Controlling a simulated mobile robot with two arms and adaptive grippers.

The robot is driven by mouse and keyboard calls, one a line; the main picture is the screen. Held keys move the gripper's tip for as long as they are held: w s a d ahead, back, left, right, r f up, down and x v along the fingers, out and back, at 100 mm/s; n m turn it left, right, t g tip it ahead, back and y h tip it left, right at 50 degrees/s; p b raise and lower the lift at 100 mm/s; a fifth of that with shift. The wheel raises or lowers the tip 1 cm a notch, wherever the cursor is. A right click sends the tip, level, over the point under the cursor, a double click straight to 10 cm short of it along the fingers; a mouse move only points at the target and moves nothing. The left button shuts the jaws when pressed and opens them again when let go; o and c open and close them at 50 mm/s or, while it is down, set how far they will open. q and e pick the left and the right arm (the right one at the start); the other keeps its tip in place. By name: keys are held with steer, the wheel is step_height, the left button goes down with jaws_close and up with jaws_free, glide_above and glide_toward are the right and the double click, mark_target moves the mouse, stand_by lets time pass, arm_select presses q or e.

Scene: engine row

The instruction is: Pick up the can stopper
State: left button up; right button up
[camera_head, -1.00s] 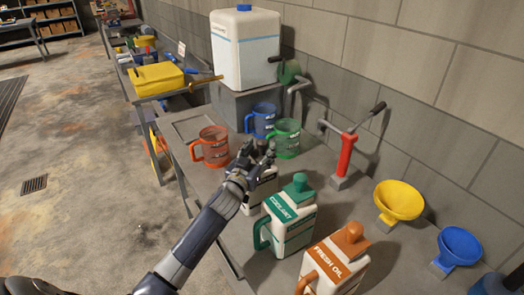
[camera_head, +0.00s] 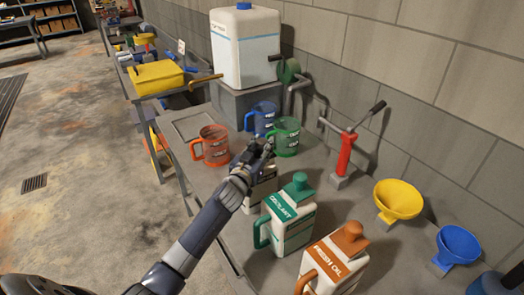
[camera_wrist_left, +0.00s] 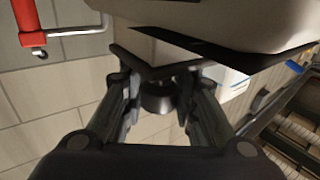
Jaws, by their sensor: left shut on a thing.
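My left gripper (camera_head: 256,154) is over a white can (camera_head: 264,186) on the bench, and my gripper and forearm hide much of that can. In the left wrist view the two fingers (camera_wrist_left: 157,100) close in on a dark stopper (camera_wrist_left: 158,88) at the can's dark top. The gripper is shut on this stopper. The can's pale body (camera_wrist_left: 230,22) fills the top of that view. I cannot tell whether the stopper is clear of the can. My right gripper is not in view.
A green-capped coolant can (camera_head: 290,222) and an orange-capped fresh oil can (camera_head: 335,262) stand close in front. Orange (camera_head: 212,146), blue (camera_head: 262,119) and green (camera_head: 286,138) jugs stand behind.

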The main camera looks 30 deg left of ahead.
mark_target(262, 139)
arm_select(q)
steer(key=shift+r, duration=0.1)
steer(key=shift+r, duration=0.45)
step_height(262, 139, up, 2)
steer(key=shift+r+b, duration=0.15)
steer(key=shift+b, duration=0.4)
steer(key=s+d+r+b, duration=0.1)
steer(key=s+d+b, duration=0.1)
steer(key=s, duration=0.5)
steer(key=s+d+b, duration=0.2)
steer(key=s, duration=0.6)
steer(key=shift+s+d+r, duration=0.15)
steer(key=shift+d+r, duration=0.2)
steer(key=o, duration=0.5)
jaws_close()
step_height(262, 139, up, 5)
steer(key=p, duration=0.5)
